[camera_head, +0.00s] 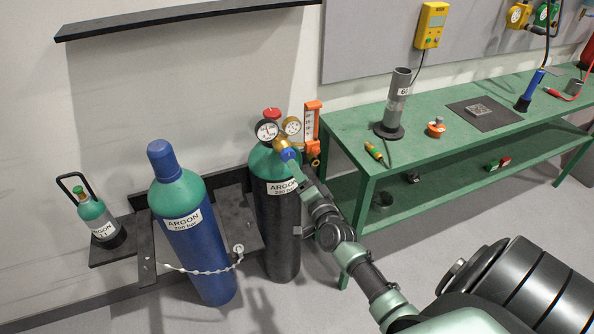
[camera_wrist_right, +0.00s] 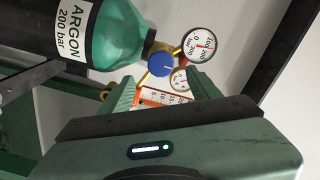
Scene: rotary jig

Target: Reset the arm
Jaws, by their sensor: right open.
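My right arm reaches in from the lower right to the black argon cylinder (camera_head: 281,232) with a green shoulder. My right gripper (camera_head: 297,168) is open, just below the blue knob (camera_head: 288,154) on the brass regulator. In the right wrist view, the green fingers (camera_wrist_right: 165,82) stand apart on either side of the blue knob (camera_wrist_right: 161,62), with nothing gripped. Contact with the knob cannot be told. Two round gauges (camera_head: 267,130) and an orange flowmeter (camera_head: 312,122) sit on the regulator. A red cap (camera_head: 272,113) tops the valve. My left gripper is not in view.
A blue argon cylinder (camera_head: 193,240) with a chain (camera_head: 200,270) stands to the left, and a small argon bottle (camera_head: 98,222) beyond it. A green bench (camera_head: 440,140) stands close on the right, holding a grey tube (camera_head: 398,95) on a base. Floor between is clear.

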